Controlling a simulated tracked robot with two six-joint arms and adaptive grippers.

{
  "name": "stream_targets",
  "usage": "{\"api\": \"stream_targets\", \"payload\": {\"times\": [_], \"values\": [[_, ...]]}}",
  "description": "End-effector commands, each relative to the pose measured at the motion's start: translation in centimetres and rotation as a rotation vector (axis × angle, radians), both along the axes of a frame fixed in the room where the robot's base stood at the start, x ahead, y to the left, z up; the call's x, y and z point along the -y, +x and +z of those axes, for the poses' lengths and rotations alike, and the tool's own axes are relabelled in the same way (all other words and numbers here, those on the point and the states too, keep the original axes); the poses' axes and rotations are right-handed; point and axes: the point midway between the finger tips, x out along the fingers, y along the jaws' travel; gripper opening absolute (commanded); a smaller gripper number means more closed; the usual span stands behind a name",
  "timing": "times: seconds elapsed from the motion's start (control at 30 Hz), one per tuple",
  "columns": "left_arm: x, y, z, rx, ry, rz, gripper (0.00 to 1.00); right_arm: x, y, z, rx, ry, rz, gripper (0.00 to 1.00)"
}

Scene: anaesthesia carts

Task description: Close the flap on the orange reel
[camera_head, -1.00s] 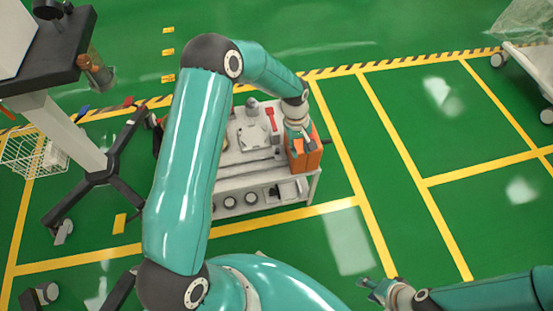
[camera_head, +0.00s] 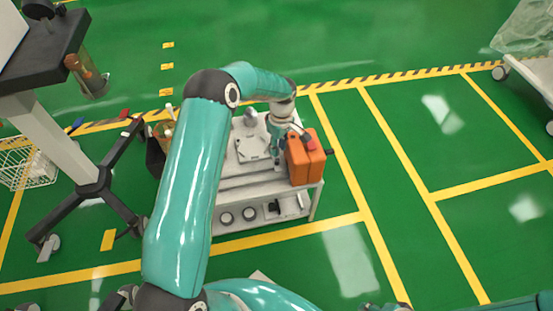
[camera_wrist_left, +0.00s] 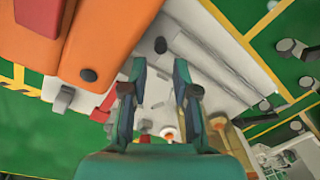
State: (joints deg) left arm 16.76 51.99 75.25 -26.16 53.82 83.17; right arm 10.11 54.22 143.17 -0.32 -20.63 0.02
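The orange reel (camera_head: 305,162) is a boxy orange case at the right end of the cart, with a small red part on top. In the left wrist view the orange reel (camera_wrist_left: 110,40) fills the upper left, with a dark round knob and a seam across it. I cannot tell which part is the flap or how it stands. My left gripper (camera_head: 280,150) is just left of the reel, partly hidden by its own arm. In the wrist view its fingers (camera_wrist_left: 158,90) are apart with nothing between them. My right gripper (camera_head: 385,306) is barely in frame at the bottom edge.
The grey-white cart (camera_head: 235,182) carries a pale device (camera_head: 252,148) left of the reel. A dark-based stand (camera_head: 92,190) and a white wire basket (camera_head: 25,168) are at the left. A covered cart (camera_head: 530,65) is at the upper right. Green floor right of the reel is clear.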

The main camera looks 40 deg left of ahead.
Motion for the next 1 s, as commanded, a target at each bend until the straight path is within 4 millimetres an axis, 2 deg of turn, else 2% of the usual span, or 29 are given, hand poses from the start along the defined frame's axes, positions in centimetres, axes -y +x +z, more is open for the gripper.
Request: {"api": "stream_targets", "payload": {"times": [0.03, 0.1, 0.3, 0.5, 0.73, 0.77, 0.93, 1.0], "values": [[0.0, -0.2, -1.4, -0.004, -0.001, 0.000, 0.29, 0.0, 0.0, -0.3, 0.000, 0.000, 0.000, 0.43], [0.0, -0.2, -2.6, -0.002, 0.000, -0.001, 0.29, 0.0, 0.0, -0.5, 0.000, 0.000, 0.000, 0.43], [-0.1, -0.4, -5.2, -0.002, -0.001, -0.001, 0.29, 0.0, 0.0, -0.9, 0.000, 0.000, 0.000, 0.43], [-0.1, -0.4, -6.1, 0.001, 0.001, -0.001, 0.29, 0.0, 0.0, -0.9, 0.000, 0.000, 0.000, 0.43], [-0.1, -0.5, -6.1, 0.001, 0.000, 0.000, 0.29, 0.0, 0.0, -0.9, 0.000, 0.000, 0.000, 0.43], [-0.1, -0.5, -6.1, 0.001, 0.000, 0.000, 0.27, 0.0, 0.0, -0.9, 0.000, 0.000, 0.000, 0.43], [-0.1, -0.5, -6.1, 0.001, 0.000, 0.000, 0.00, 0.0, 0.0, -0.9, 0.000, 0.000, 0.000, 0.43], [-0.1, -0.4, -6.1, 0.002, 0.000, 0.000, 0.00, 0.0, 0.0, -0.9, 0.000, 0.000, 0.000, 0.43]]}}
